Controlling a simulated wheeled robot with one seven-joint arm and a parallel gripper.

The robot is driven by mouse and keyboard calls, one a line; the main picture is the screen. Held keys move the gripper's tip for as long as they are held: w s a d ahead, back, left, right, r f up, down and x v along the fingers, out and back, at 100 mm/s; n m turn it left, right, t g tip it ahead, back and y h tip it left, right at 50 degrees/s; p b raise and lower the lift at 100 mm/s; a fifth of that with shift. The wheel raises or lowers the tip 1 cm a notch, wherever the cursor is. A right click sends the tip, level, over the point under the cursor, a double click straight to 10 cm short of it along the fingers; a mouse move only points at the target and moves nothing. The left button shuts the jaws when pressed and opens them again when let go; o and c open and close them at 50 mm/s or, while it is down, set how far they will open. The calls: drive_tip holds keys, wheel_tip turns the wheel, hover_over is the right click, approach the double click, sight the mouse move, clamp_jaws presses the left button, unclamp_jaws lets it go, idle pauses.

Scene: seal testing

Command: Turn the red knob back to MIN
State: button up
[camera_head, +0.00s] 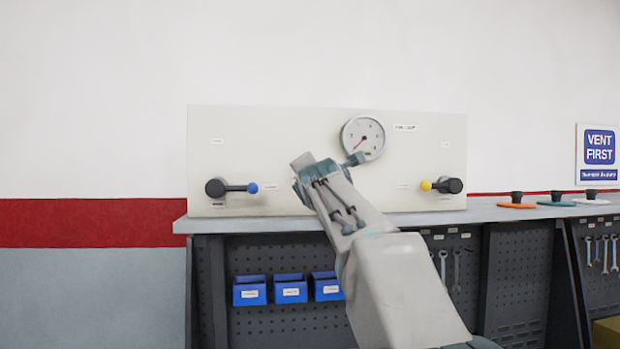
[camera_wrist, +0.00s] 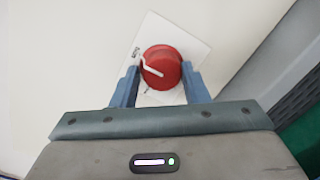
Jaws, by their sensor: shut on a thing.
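The red knob (camera_wrist: 161,68) shows in the wrist view, on a small white label plate (camera_wrist: 191,45) fixed to the pale panel. A white pointer line on the knob points to the upper left in that view, toward small printed text on the plate that I cannot read clearly. My gripper (camera_wrist: 161,80) has its two blue fingers on either side of the knob and is shut on it. In the head view my arm hides the knob.
The panel (camera_head: 260,140) carries a round gauge (camera_head: 363,138), a blue-tipped lever (camera_head: 233,188) at left and a yellow-tipped lever (camera_head: 441,185) at right. Blue bins (camera_head: 291,289) hang below the bench (camera_head: 210,224). Coloured discs with black knobs (camera_head: 517,201) lie at right.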

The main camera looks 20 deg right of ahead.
drive_tip(key=shift+w+d+f, duration=0.1)
drive_tip(key=shift+d+f, duration=0.05)
drive_tip(key=shift+f, duration=0.3)
drive_tip(key=o, duration=0.7)
drive_tip(key=shift+o, duration=1)
drive_tip(key=shift+r, duration=0.2)
drive_tip(key=shift+s, duration=0.3)
drive_tip(key=b+v, duration=0.4)
drive_tip(key=v, duration=0.9)
drive_tip(key=shift+b, duration=0.3)
drive_tip(key=shift+s, duration=0.15)
